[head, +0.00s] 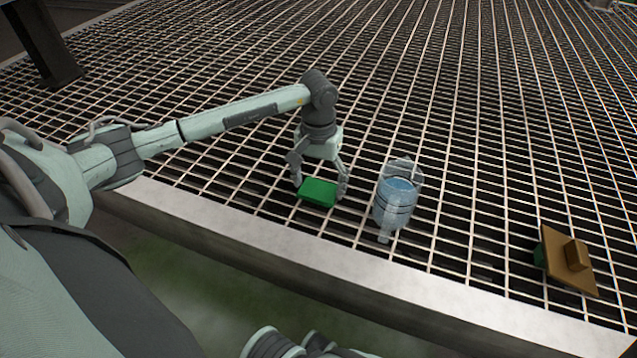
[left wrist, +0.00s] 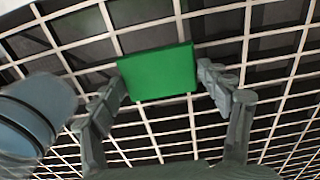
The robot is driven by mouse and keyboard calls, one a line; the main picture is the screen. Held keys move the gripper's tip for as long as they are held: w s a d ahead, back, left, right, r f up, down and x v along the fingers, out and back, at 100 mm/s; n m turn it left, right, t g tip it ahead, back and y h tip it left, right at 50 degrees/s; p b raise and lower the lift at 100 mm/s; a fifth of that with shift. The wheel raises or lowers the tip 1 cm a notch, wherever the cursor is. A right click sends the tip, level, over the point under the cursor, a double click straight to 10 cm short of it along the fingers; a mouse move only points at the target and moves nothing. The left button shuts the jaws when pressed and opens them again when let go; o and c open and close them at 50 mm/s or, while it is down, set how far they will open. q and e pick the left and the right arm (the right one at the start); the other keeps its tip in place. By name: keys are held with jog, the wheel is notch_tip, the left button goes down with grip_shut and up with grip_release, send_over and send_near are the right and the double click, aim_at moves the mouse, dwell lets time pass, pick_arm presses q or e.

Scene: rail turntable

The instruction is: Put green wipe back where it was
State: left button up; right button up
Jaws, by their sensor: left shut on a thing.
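The green wipe (head: 318,192) is a small flat green block at the front of the metal grating. My left gripper (head: 319,188) points down with one finger at each side of it and is shut on it. In the left wrist view the green wipe (left wrist: 157,73) lies between the two fingertips (left wrist: 163,84), with the grating behind it. I cannot tell whether it touches the grating. My right gripper does not show.

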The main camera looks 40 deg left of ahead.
pick_arm(q)
jog(key=o, duration=0.8)
jog(key=shift+f, duration=0.1)
jog(key=shift+o, duration=1)
